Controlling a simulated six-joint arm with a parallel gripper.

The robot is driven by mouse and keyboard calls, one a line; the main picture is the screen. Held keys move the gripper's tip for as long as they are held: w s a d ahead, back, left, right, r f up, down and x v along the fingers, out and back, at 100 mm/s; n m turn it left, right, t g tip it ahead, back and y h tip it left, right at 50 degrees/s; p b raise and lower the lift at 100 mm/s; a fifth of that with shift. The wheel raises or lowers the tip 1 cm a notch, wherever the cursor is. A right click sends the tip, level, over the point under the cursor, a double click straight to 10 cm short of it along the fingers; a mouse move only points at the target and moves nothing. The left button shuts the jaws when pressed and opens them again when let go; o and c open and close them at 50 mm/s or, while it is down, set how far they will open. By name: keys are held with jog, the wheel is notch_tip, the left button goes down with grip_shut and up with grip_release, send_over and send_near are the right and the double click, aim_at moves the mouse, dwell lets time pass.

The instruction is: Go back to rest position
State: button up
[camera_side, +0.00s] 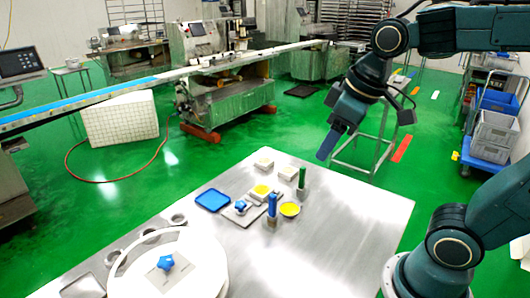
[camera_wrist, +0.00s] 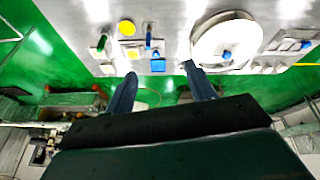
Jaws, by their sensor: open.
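My gripper (camera_side: 328,146) is raised in the air above the far right part of the metal table (camera_side: 340,215) in the side view. In the wrist view my gripper (camera_wrist: 160,90) shows two blue fingers spread wide apart with nothing between them. It touches nothing on the table. The table and its objects lie well beyond the fingertips in the wrist view.
On the table stand a white round disc (camera_side: 205,262) with a blue star knob (camera_side: 166,262), a blue tray (camera_side: 212,200), a blue-handled tool (camera_side: 272,205), a green-handled tool (camera_side: 302,180) and a yellow dish (camera_side: 290,209). A conveyor (camera_side: 130,88) runs behind. The table's right part is clear.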

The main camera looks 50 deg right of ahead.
jog(key=s+f+m+t, duration=0.1)
jog(key=s+f+m, duration=0.1)
jog(key=s, duration=0.5)
jog(key=shift+a, duration=0.15)
dwell(0.9)
